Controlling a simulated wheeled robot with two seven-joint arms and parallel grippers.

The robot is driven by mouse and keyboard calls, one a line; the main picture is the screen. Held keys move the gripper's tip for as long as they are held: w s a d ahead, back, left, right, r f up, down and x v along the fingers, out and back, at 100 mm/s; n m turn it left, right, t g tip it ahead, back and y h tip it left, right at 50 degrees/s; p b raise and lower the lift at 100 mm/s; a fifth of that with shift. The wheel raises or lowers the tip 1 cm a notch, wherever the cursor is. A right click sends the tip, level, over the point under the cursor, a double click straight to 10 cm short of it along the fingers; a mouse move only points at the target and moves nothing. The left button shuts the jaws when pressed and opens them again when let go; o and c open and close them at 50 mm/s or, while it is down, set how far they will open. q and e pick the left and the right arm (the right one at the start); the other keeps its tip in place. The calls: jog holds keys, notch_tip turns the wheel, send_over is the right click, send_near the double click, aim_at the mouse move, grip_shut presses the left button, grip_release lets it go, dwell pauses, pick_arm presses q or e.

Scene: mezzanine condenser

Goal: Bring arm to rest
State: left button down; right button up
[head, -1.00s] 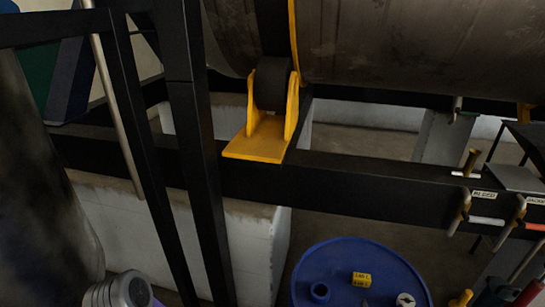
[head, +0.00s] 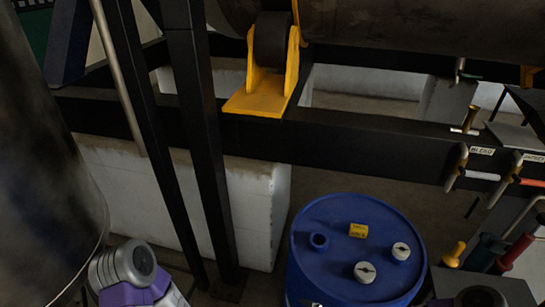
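A grey and purple arm section (head: 128,270), mine and coming in at the lower left, shows beside the large dark cylinder. Its rounded grey joint faces up, and the rest runs out of the bottom edge. Neither of my gripper's fingers shows, so I cannot see whether they hold anything. My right arm is not clearly in view.
A blue drum (head: 328,270) with a yellow label and two pale caps stands at the bottom centre. A dark cylinder (head: 40,160) fills the left. Slanted black posts (head: 205,150) and a black beam (head: 340,140) cross ahead. Valve handles (head: 481,175) protrude at right.

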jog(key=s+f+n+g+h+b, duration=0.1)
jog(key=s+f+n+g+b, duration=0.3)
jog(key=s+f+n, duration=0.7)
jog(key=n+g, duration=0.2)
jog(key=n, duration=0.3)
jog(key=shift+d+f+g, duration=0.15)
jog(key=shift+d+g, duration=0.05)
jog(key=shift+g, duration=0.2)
